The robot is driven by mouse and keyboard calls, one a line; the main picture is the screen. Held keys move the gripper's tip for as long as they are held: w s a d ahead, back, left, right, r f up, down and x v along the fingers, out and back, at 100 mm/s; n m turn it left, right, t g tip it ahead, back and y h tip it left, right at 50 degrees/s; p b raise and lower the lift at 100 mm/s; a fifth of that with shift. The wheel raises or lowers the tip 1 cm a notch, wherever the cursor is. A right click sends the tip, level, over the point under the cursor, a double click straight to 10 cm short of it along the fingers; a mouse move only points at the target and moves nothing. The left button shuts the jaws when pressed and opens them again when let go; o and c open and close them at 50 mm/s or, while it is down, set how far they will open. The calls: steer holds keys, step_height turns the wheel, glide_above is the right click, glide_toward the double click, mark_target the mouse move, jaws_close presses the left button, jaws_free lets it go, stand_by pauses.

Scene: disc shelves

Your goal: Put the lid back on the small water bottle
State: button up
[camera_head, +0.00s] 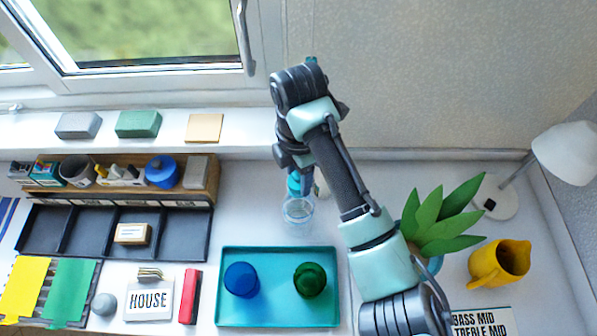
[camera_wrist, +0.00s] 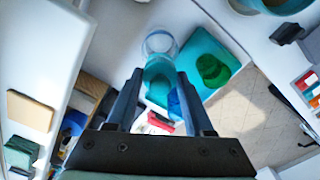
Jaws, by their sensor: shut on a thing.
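My gripper (camera_wrist: 158,88) is shut on the teal lid (camera_wrist: 158,72), which sits between its two fingers in the wrist view. The lid also shows in the head view (camera_head: 293,184), just below the dark wrist of my arm. The clear small water bottle (camera_head: 298,212) stands on the white worktop, directly in front of the lid in the head view. In the wrist view the open ring of the bottle (camera_wrist: 160,43) is just above the lid. The lid overlaps the bottle's edge in that picture; I cannot tell whether they touch.
A teal tray (camera_head: 262,318) with a blue cup (camera_head: 241,279) and a green cup (camera_head: 309,279) lies in front of the bottle. A plant (camera_head: 440,222) and a yellow jug (camera_head: 499,263) stand to the right. A dark divided tray (camera_head: 75,232) is to the left.

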stand_by(0.3)
steer(key=o, duration=1.4)
steer(key=shift+o, duration=0.2)
steer(key=shift+o, duration=0.7)
steer(key=shift+r+p, duration=3.2)
steer(key=shift+r, duration=0.35)
steer(key=shift+c, duration=0.3)
